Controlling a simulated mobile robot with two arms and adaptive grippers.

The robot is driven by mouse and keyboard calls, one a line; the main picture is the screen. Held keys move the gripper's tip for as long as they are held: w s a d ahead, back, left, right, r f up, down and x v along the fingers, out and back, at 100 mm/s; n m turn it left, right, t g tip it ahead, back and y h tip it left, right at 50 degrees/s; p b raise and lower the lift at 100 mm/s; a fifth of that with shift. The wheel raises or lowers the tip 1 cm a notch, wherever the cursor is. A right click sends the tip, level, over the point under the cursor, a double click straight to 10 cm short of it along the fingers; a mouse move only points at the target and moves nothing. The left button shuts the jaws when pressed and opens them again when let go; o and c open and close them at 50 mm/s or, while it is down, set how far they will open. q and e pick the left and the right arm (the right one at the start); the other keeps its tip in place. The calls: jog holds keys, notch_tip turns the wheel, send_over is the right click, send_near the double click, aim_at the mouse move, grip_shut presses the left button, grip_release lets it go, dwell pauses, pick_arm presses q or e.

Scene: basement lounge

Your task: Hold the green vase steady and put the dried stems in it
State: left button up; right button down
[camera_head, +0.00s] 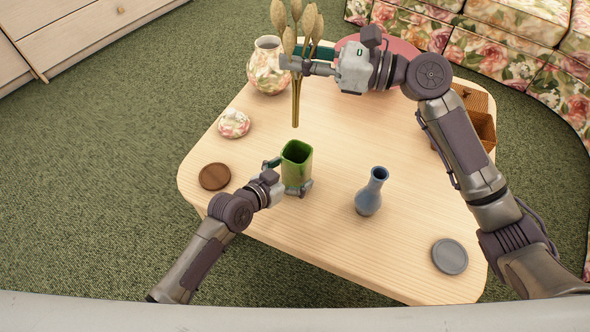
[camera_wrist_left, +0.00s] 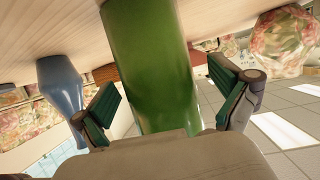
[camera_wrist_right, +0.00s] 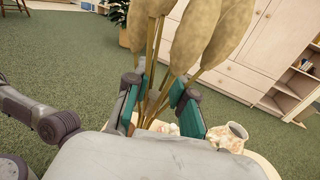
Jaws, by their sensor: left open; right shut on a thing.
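The green vase (camera_head: 297,165) stands upright on the wooden table, its open mouth facing up. My left gripper (camera_head: 287,176) is at the vase with one finger on each side. In the left wrist view the vase (camera_wrist_left: 150,65) is between the open fingers, with gaps visible beside it. My right gripper (camera_head: 293,60) is shut on the dried stems (camera_head: 296,100), which also show in the right wrist view (camera_wrist_right: 198,35). The stems hang nearly upright, heads up, their lower ends above and apart from the vase's mouth.
A blue vase (camera_head: 370,192) stands right of the green vase. A grey coaster (camera_head: 450,257), brown coaster (camera_head: 214,176), small floral piece (camera_head: 233,123) and floral vase (camera_head: 268,68) are also on the table. A brown box (camera_head: 481,128) sits at the right edge. A floral sofa (camera_head: 500,55) stands behind.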

aim_at(298, 111)
pick_arm(q)
jog(key=shift+w+d+f, duration=0.25)
jog(key=shift+w+d, duration=0.15)
jog(key=shift+w, duration=0.1)
jog(key=c, duration=1.5)
jog(key=shift+o, duration=0.2)
pick_arm(e)
jog(key=f+g, duration=0.1)
jog(key=f, duration=0.1)
jog(key=w+f+n+g, duration=0.1)
jog(key=f, duration=0.1)
jog(key=f+n+g, duration=0.1)
jog(key=f, duration=0.1)
jog(key=shift+w+a+f+y, duration=0.2)
jog(key=shift+w+y, duration=0.1)
jog(key=shift+w, duration=0.1)
jog(key=f+n+g, duration=0.1)
jog(key=f+g, duration=0.1)
jog(key=s+f+n+g, duration=0.1)
jog(key=f+g, duration=0.1)
jog(key=f+n+g, duration=0.2)
jog(key=shift+s+d+f, duration=0.1)
jog(key=shift+s+d, duration=0.1)
jog(key=shift+s, duration=0.1)
jog(key=shift+f, duration=5)
